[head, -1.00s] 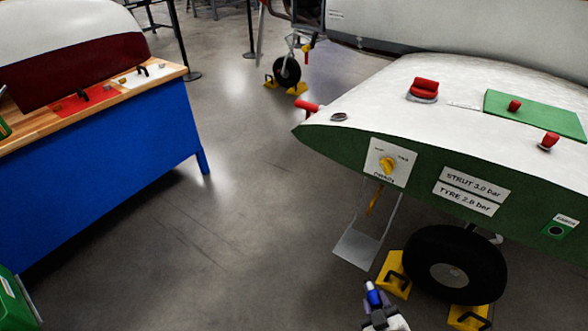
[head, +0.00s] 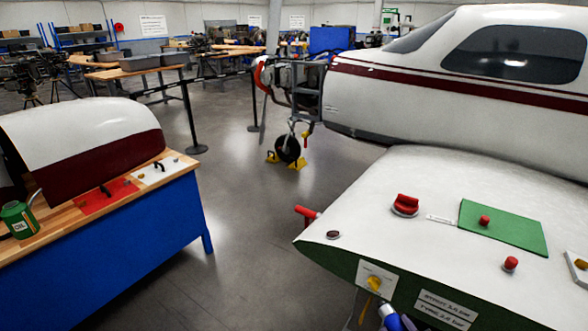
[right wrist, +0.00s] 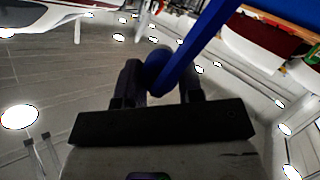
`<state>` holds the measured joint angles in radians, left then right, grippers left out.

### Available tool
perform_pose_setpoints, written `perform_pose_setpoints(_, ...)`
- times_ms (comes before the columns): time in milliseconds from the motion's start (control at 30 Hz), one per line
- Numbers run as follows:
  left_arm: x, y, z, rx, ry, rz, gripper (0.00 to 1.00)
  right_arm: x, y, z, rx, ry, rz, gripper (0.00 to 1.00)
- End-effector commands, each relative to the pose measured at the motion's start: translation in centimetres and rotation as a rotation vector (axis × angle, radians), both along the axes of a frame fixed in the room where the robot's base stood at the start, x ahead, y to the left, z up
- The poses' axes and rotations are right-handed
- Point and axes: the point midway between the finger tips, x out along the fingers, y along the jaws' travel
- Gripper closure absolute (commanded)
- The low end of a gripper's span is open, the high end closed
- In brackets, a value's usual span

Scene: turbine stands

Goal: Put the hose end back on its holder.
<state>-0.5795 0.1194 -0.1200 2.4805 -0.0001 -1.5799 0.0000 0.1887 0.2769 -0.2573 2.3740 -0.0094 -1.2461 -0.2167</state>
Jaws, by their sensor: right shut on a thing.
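My right gripper (head: 398,322) shows at the bottom edge of the head view, in front of the wing's green edge. It is shut on a blue piece (head: 388,311) with a pale tip, which looks like the hose end. In the right wrist view the rounded dark blue piece (right wrist: 156,72) sits between the two fingers. A long blue bar (right wrist: 195,55) slants up beside it; I cannot tell whether it belongs to the piece. I cannot make out a hose holder. My left gripper is not in view.
The white wing (head: 420,200) carries red knobs and a green panel (head: 503,228). A placard with a yellow knob (head: 375,283) is on its edge, close to my right gripper. A blue workbench (head: 150,250) with a cowling and an oil can (head: 20,220) stands left. Open floor lies between.

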Motion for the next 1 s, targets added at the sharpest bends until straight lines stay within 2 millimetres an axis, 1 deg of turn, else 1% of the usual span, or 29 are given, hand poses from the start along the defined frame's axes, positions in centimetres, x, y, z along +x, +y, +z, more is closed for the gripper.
perform_pose_setpoints(33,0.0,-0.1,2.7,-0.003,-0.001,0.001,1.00,0.0,0.0,2.0,0.000,0.003,0.036,1.00)
perform_pose_setpoints(267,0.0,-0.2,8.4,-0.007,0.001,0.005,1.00,-0.1,0.6,5.4,0.001,0.002,0.209,1.00)
perform_pose_setpoints(567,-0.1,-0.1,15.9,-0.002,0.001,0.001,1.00,-0.7,1.0,10.6,0.000,0.000,0.424,1.00)
perform_pose_setpoints(767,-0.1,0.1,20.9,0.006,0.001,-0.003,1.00,-1.3,1.0,14.5,0.001,-0.001,0.555,1.00)
perform_pose_setpoints(1000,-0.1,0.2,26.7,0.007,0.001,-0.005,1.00,-2.1,0.7,19.7,-0.001,-0.002,0.692,1.00)
